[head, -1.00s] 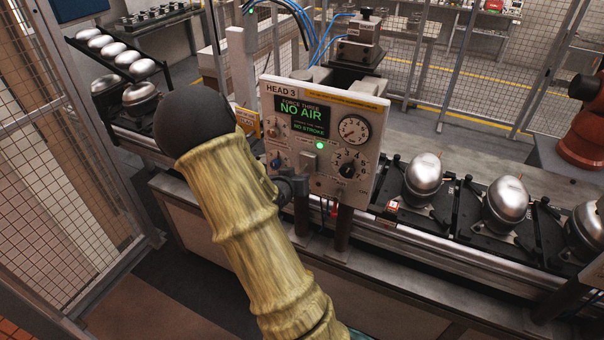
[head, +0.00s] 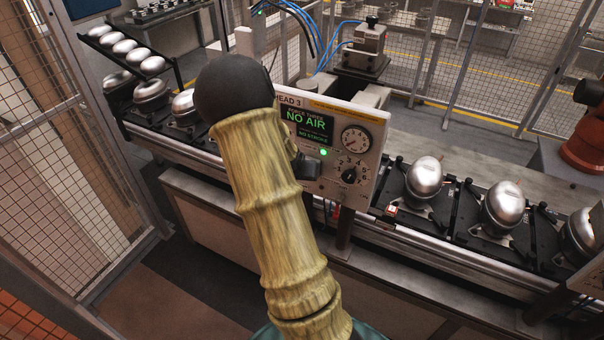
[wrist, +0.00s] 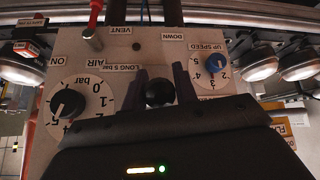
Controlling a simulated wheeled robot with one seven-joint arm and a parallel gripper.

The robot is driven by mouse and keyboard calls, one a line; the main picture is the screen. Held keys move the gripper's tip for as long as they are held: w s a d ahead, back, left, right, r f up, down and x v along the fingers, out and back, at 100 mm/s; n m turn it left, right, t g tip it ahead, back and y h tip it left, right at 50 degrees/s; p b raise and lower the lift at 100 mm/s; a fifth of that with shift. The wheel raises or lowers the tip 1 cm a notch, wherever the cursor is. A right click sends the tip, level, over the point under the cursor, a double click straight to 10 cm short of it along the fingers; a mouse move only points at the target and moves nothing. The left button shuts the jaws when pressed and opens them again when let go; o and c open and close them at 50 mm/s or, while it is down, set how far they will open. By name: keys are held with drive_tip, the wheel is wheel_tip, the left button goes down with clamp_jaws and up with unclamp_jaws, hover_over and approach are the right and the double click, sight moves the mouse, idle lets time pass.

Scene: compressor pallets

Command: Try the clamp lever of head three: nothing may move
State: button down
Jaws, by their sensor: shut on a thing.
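The white HEAD 3 panel (head: 370,115) stands in the middle of the head view, its left part hidden behind my arm. Its green display (head: 307,121) reads NO AIR and NO STROKE. In the wrist view my gripper (wrist: 161,78) is shut on a black round-ended knob (wrist: 160,93) on the panel, between a dial knob (wrist: 68,104) and a blue UP SPEED knob (wrist: 217,62). DOWN and LONG 5 bar labels are near it. I cannot tell whether it is the clamp lever. A red handle (wrist: 93,24) is by the ON, AIR and VENT labels.
A conveyor (head: 400,250) runs below and behind the panel, with silver compressors (head: 424,176) on black pallets. A mesh fence (head: 80,150) stands at the left. A robot arm in orange (head: 585,140) is at the right. Blue hoses (head: 300,20) hang behind the panel.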

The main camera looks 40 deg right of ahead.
drive_tip(key=shift+r, duration=0.1)
idle(0.4)
drive_tip(key=c, duration=1.1)
unclamp_jaws()
drive_tip(key=shift+r, duration=0.1)
drive_tip(key=p+v, duration=0.2)
drive_tip(key=v, duration=1.5)
drive_tip(key=shift+r+p, duration=0.2)
drive_tip(key=shift+p, duration=0.15)
drive_tip(key=shift+d, duration=0.1)
